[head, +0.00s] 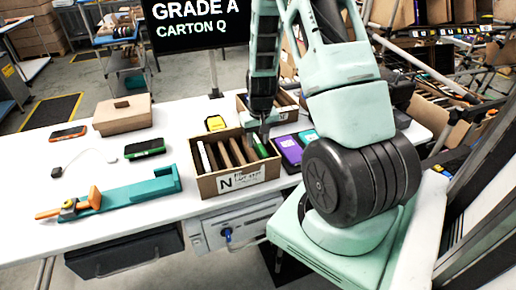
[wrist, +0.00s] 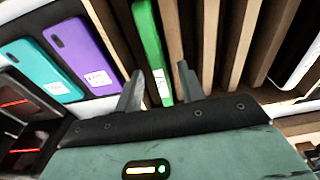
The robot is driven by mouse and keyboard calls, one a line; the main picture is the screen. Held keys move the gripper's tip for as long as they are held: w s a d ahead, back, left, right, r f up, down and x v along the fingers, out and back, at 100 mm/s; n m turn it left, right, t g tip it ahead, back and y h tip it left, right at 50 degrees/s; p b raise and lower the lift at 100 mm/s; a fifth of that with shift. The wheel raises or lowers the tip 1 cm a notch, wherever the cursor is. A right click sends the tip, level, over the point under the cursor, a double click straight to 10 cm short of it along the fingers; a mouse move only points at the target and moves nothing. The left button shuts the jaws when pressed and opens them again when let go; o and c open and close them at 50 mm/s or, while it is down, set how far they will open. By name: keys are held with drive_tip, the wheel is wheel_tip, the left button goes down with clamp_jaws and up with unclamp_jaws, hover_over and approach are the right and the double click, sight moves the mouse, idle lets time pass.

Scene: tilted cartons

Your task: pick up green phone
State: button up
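The green phone (head: 260,146) stands on edge in the right-hand slot of the cardboard carton marked N (head: 241,180). In the wrist view the green phone (wrist: 149,42) runs up from between my fingers, with a white label near its lower end. My gripper (wrist: 160,68) is open, with one finger on each side of the phone's near end and a visible gap on both sides. In the head view my gripper (head: 262,128) points down over the carton's right side. How deep the fingertips reach is hard to tell.
Brown dividers (wrist: 240,40) stand beside the phone, and a white phone (head: 204,157) sits at the carton's left. Purple (head: 289,149) and teal (head: 309,137) phones lie to the right. A black phone with green edge (head: 145,148) and a teal fixture (head: 130,196) lie left.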

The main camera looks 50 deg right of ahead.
clamp_jaws()
idle(0.3)
